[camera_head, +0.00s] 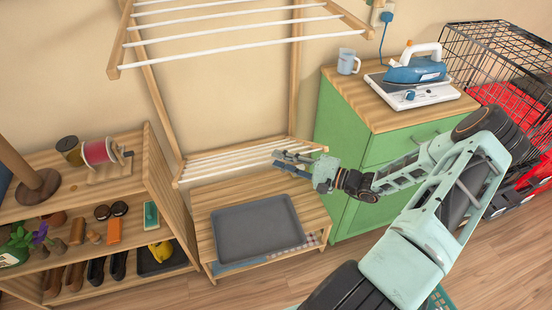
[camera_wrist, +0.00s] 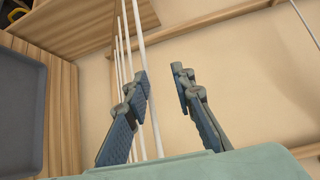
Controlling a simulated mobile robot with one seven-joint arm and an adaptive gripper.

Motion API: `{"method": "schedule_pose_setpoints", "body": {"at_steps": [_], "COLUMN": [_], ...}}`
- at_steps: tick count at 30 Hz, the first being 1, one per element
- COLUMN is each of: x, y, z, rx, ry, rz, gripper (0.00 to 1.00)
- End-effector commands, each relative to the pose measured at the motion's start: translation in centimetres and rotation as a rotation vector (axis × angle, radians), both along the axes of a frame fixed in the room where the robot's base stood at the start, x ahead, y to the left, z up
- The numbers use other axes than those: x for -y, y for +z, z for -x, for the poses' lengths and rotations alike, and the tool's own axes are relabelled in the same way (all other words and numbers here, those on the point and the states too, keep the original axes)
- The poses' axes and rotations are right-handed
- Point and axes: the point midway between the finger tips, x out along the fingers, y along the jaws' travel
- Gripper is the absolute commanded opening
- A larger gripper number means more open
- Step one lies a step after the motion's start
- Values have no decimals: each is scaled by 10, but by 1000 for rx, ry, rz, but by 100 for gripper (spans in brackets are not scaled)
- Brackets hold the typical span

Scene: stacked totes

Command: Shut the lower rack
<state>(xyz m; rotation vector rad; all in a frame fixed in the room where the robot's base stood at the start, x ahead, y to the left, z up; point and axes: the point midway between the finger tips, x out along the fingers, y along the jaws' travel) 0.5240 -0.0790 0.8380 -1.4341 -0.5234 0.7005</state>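The lower rack (camera_head: 235,160) is a wooden frame with several white rods. It stands out from the wall frame, low above a small wooden bench. My gripper (camera_head: 283,160) is at the rack's right part, near the rods and the right side arm. In the wrist view my gripper (camera_wrist: 161,74) is open, with its two fingers apart. White rods of the lower rack (camera_wrist: 152,100) run behind and beside the left finger, one showing in the gap. I cannot tell whether a finger touches a rod. Part of the rack is hidden behind my gripper.
The upper rack (camera_head: 230,38) stands out above. The bench (camera_head: 203,225) below holds a grey tray (camera_head: 258,228). A green cabinet (camera_head: 340,130) with an iron (camera_head: 417,68) and a mug (camera_head: 348,61) stands close on the right. A shelf (camera_head: 158,165) stands on the left.

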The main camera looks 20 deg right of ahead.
Motion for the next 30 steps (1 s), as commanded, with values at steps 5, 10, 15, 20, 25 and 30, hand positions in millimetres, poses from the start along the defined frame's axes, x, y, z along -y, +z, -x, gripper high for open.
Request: {"method": "schedule_pose_setpoints", "body": {"at_steps": [5,10,15,20,25,30], "x": [11,18,27,34,40,40], "y": [1,1,1,2,3,3], "z": [9,17,26,34,39,40], "rx": [1,1,-1,0,0,-1], "ry": [-3,-2,-3,-1,-2,-1], "rz": [2,2,2,2,2,2], "gripper": [22,22,22,22,22,22]}}
